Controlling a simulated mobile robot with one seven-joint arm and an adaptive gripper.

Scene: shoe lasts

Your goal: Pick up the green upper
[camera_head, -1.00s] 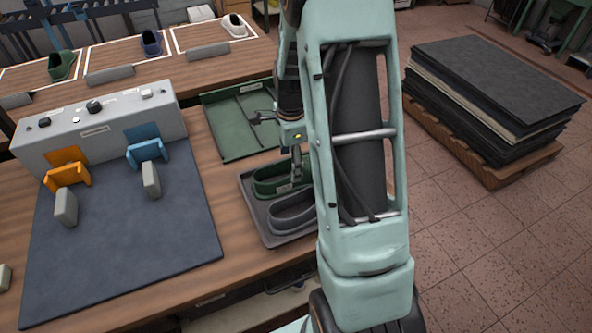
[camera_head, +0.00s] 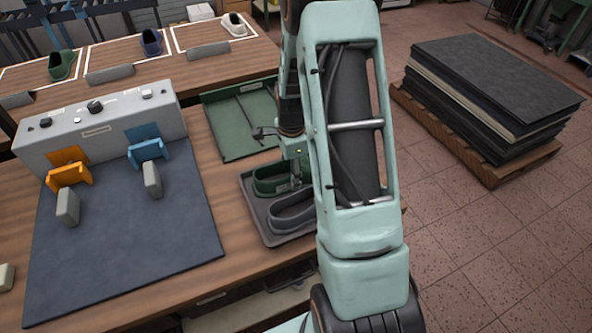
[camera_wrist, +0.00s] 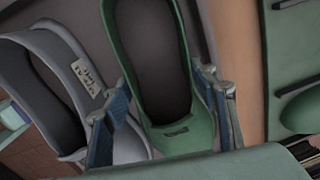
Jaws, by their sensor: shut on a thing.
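The green upper (camera_wrist: 193,140) is an open shoe shape with a small label, in the middle of the wrist view. In the head view the green upper (camera_head: 264,184) is at the back of a dark tray (camera_head: 266,237), partly hidden by my arm. My gripper (camera_wrist: 168,110) has one blue-grey finger on each side of the upper's labelled end and is shut on it. I cannot tell whether the upper is clear of the tray. A grey upper (camera_head: 287,213) lies in front of it in the tray and shows at left in the wrist view (camera_wrist: 87,80).
A green tray (camera_head: 229,142) lies behind the dark tray. To the left are a dark mat (camera_head: 120,235) and a grey control box (camera_head: 97,133) with orange and blue holders. Several shoes stand on the back bench. A stack of dark sheets (camera_head: 490,85) is on a pallet at right.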

